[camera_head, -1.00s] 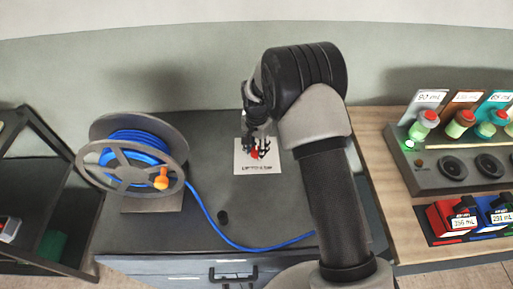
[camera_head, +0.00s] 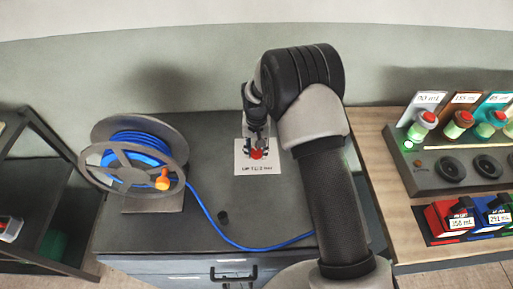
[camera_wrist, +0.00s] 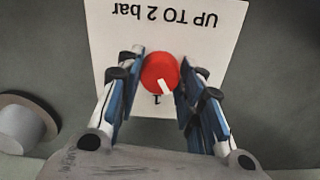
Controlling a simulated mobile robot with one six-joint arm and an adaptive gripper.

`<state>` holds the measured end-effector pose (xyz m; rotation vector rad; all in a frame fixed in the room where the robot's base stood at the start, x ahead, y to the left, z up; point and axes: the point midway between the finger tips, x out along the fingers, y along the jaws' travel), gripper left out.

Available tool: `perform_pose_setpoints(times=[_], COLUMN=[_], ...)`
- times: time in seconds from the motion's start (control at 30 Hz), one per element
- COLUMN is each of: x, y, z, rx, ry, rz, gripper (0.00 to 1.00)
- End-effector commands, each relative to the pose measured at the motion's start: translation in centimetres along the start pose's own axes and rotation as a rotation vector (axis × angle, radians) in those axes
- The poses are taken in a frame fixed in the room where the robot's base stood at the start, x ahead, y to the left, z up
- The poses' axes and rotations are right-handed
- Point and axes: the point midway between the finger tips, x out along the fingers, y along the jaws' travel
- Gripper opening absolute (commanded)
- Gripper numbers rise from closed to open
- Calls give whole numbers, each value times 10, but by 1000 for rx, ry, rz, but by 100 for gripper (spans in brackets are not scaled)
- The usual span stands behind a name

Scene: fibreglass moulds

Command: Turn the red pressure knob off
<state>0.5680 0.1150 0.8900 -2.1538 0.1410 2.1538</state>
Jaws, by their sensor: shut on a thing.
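The red pressure knob (camera_head: 257,154) sits on a white plate (camera_head: 243,166) on the dark worktop. In the wrist view the knob (camera_wrist: 157,68) is round, with a white pointer mark angled toward the lower right of the picture, near a printed "1". The plate there (camera_wrist: 200,45) reads "UP TO 2 bar", upside down. My gripper (camera_wrist: 160,80) has one blue-padded finger on each side of the knob and is shut on it. The head view shows my gripper (camera_head: 260,146) at the knob, pointing down, partly covering the plate's upper part.
A reel of blue hose (camera_head: 135,150) with an orange handle (camera_head: 162,182) stands left; its hose (camera_head: 235,243) crosses the worktop's front. A bottle-and-dial console (camera_head: 440,185) is on the right.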

Motion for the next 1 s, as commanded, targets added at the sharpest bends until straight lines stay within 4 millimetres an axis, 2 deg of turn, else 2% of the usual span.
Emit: perform_pose_setpoints(times=[0.5,1.0], x=[0,0], y=[0,0], z=[0,0], rx=[-412,-543], ry=[0,1], rz=[0,0], gripper=[11,11])
